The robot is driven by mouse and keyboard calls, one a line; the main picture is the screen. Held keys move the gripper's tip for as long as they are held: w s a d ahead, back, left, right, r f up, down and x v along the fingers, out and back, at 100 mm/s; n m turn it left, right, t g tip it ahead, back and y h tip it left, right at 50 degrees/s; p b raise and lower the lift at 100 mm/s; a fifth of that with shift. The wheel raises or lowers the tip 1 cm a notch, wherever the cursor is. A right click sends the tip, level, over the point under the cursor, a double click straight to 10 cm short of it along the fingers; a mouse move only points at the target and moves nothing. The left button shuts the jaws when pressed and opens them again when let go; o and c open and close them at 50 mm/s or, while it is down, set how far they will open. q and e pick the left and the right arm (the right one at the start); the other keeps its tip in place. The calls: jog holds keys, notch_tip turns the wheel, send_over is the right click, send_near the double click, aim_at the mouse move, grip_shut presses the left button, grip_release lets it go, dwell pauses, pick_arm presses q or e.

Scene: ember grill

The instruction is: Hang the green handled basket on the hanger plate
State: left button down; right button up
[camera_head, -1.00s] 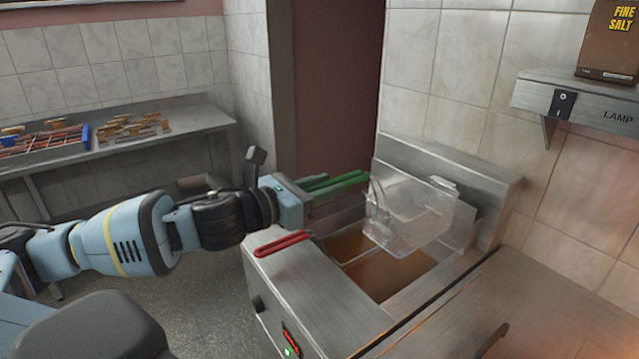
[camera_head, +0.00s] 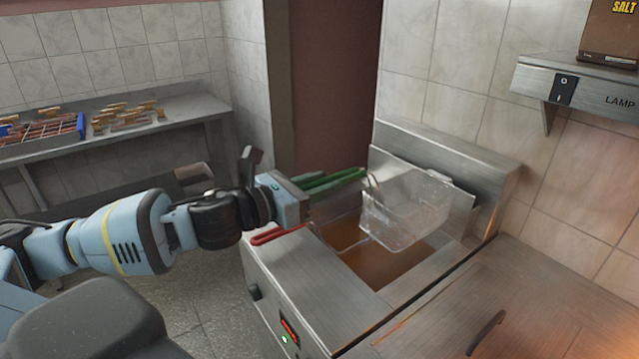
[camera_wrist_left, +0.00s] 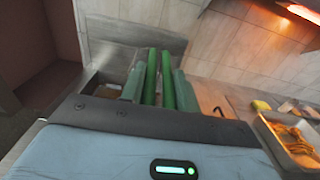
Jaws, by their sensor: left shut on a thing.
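The green handled basket (camera_head: 408,218) is a clear-looking wire basket held above the fryer's oil, its body tilted. My left gripper (camera_head: 332,182) is shut on its green handle, which points left toward my wrist. In the left wrist view the twin green bars of the handle (camera_wrist_left: 160,78) run between the fingers; the basket body is hidden there. The hanger plate (camera_head: 461,208) appears to be the upright metal plate at the fryer's back, just right of and behind the basket. I see a gap at the basket's right, but cannot tell whether they touch. My right gripper is not in view.
A red handle (camera_head: 278,234) lies over the fryer's front left edge, below my gripper. The fryer (camera_head: 300,270) has brown oil in its well. A lamp shelf (camera_head: 590,88) with a salt box juts from the right wall. A side table (camera_head: 190,110) stands back left.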

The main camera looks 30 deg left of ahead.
pick_arm(q)
jog(key=shift+f, duration=0.45)
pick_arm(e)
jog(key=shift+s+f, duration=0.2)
pick_arm(q)
jog(key=c, duration=1)
grip_release()
jog(key=shift+o, duration=0.3)
jog(key=shift+f, duration=0.15)
jog(key=shift+a, duration=0.1)
